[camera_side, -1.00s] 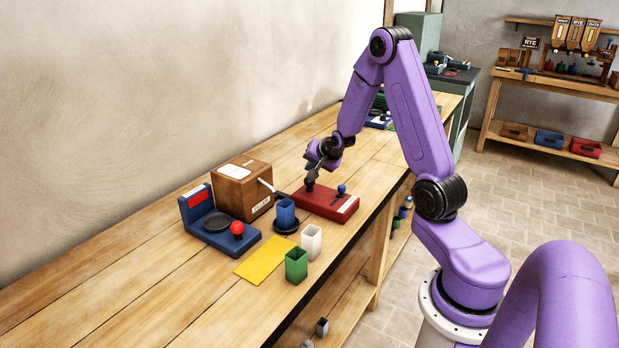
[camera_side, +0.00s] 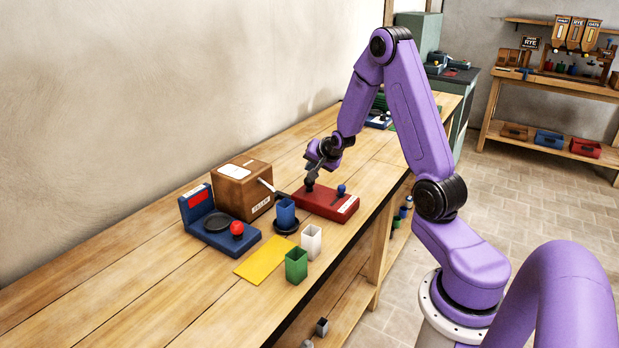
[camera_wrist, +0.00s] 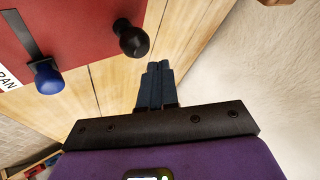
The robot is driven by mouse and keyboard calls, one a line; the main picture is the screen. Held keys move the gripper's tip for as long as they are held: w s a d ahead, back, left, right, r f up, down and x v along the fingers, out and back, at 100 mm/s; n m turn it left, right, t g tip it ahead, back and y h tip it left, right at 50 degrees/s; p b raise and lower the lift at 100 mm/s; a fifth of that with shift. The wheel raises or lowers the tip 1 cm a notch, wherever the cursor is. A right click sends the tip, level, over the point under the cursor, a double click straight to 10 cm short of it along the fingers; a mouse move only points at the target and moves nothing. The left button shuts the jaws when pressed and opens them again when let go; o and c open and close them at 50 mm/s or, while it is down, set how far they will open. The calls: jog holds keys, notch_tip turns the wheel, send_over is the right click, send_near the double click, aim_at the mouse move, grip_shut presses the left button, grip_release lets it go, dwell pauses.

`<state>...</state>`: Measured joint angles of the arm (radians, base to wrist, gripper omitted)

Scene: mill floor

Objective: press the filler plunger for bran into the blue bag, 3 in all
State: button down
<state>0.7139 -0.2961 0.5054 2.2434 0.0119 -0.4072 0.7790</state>
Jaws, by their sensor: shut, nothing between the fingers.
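In the wrist view the black knob (camera_wrist: 132,38) is near my fingertips, and the blue knob (camera_wrist: 47,78) sits at the end of a dark slot by a partly cut label ending "RAN". My gripper (camera_wrist: 157,68) is shut and empty beside the black knob; whether they touch is unclear.
A white bag (camera_side: 311,241), a green bag (camera_side: 296,264) and a yellow mat (camera_side: 263,260) are at the bench's front. A blue scale (camera_side: 218,228) with a red knob (camera_side: 237,229) is at the left. The bench's left part is clear.

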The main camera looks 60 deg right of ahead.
jog(key=shift+f, duration=0.2)
dwell(0.4)
jog(key=shift+f, duration=0.25)
jog(key=shift+f, duration=0.95)
dwell(1.4)
jog(key=shift+r, duration=1.35)
jog(key=shift+r, duration=2.55)
jog(key=shift+r, duration=0.1)
jog(key=shift+r, duration=1.8)
